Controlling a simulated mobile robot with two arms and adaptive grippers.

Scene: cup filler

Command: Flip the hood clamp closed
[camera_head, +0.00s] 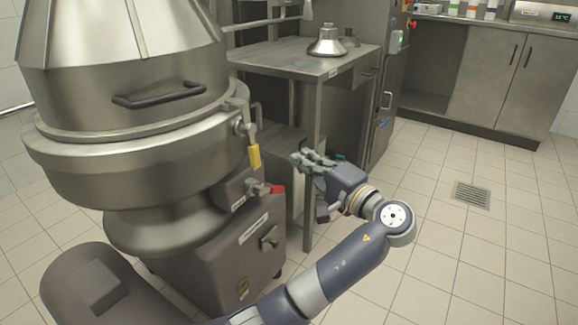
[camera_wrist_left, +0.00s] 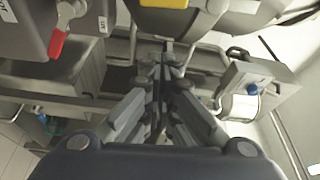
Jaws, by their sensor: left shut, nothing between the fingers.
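The steel hood (camera_head: 130,95) with a dark bar handle sits on the large round machine at the left. A clamp with a yellow grip (camera_head: 254,157) hangs down at the hood's right rim. The yellow grip also shows at the top edge of the left wrist view (camera_wrist_left: 163,3). My left gripper (camera_head: 299,158) is just right of the yellow grip, apart from it, and points left toward the machine. Its fingers are together with nothing between them, as the left wrist view (camera_wrist_left: 160,65) also shows. My right gripper is not in view.
A red-handled lever (camera_head: 276,189) sits on the machine below the clamp and shows at the upper left of the wrist view (camera_wrist_left: 58,43). A steel table (camera_head: 290,57) with a cone-shaped metal part (camera_head: 327,44) stands behind. Tiled floor (camera_head: 440,245) is open at the right.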

